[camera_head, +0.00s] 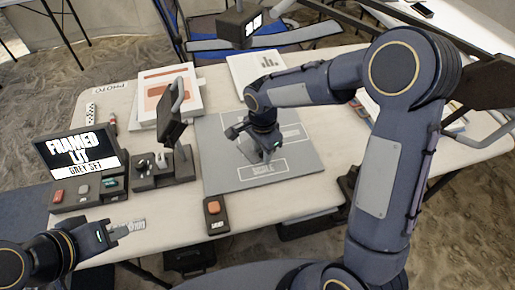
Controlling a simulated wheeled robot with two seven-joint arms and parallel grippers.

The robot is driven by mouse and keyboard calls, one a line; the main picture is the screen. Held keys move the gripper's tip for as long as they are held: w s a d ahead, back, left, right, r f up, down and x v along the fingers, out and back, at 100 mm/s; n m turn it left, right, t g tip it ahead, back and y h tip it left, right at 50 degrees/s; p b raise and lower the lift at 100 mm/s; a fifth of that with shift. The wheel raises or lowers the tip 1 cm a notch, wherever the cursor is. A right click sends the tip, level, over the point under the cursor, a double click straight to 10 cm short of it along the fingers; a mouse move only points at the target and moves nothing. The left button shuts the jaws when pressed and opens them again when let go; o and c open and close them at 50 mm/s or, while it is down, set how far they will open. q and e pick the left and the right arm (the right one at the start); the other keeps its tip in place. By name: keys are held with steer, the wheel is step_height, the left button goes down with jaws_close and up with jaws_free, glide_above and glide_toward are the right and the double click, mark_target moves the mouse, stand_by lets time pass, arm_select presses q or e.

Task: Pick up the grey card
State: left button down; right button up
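My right gripper (267,154) points down over the grey mat (226,172), which has white outlined zones and a "SCALE" label. Its fingertips are small and partly hidden by its body, so I cannot tell whether they hold anything. I cannot clearly pick out a separate grey card; grey on grey under the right gripper is hard to read.
A screen (80,152) reading "FRAMED LIT GREY SET" stands at left, beside a dark stand (163,172) with small items. A button box (215,216) sits at the front edge. A white board with orange panels (168,92) and a chart sheet (257,68) lie behind the mat.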

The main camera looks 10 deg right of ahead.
jaws_close()
steer(key=shift+r, duration=0.15)
